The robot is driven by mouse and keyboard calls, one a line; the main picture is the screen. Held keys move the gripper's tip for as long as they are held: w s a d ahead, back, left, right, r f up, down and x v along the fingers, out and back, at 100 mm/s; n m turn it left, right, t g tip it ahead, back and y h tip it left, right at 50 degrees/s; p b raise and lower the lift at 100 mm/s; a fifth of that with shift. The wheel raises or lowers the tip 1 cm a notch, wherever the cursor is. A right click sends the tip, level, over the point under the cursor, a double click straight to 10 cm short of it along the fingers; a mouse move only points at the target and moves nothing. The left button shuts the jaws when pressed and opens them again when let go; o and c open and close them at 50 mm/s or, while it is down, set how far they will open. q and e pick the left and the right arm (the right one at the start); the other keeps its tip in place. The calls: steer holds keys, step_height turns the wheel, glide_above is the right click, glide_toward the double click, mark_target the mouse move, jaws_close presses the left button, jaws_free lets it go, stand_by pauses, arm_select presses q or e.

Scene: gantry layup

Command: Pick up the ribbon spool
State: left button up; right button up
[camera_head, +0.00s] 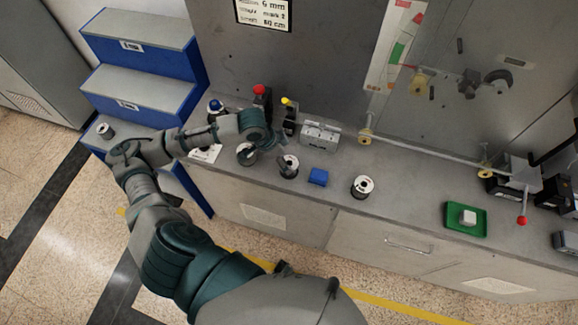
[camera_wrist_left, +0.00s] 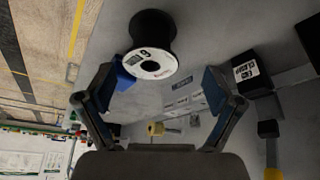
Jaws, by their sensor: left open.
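Several dark spools with white round faces stand on the grey counter. One spool (camera_head: 288,166) is just below my left gripper (camera_head: 277,141). Others are a spool to its left (camera_head: 246,154) and a spool to its right (camera_head: 362,187). Which one is the ribbon spool I cannot tell from the labels. In the left wrist view, a black spool (camera_wrist_left: 152,42) with a printed white label lies ahead of my left gripper (camera_wrist_left: 158,78), whose two fingers are spread apart and empty. The spool appears apart from both fingers. My right gripper is not in view.
Red-knobbed (camera_head: 260,92) and yellow-topped fixtures (camera_head: 289,115) and a metal block (camera_head: 320,137) stand behind. A long rod (camera_head: 430,156) crosses the counter's back. A green tray (camera_head: 452,227) is right; blue steps (camera_head: 150,92) are left.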

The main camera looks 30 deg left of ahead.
mark_target(292, 166)
arm_select(q)
steer(key=x, duration=0.3)
steer(key=d+x, duration=0.1)
steer(key=x, duration=0.1)
steer(key=shift+s+b, duration=0.35)
steer(key=shift+b, duration=0.05)
steer(key=shift+w+d+f, duration=0.1)
steer(key=shift+w+f, duration=0.1)
steer(key=shift+f, duration=0.2)
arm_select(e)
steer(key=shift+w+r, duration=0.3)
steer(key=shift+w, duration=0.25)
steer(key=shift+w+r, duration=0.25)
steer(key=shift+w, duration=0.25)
arm_select(q)
steer(key=shift+c, duration=0.3)
steer(key=shift+s, duration=0.1)
steer(key=c, duration=0.4)
steer(key=shift+a, duration=0.3)
steer(key=c, duration=0.7)
steer(key=shift+d, duration=0.1)
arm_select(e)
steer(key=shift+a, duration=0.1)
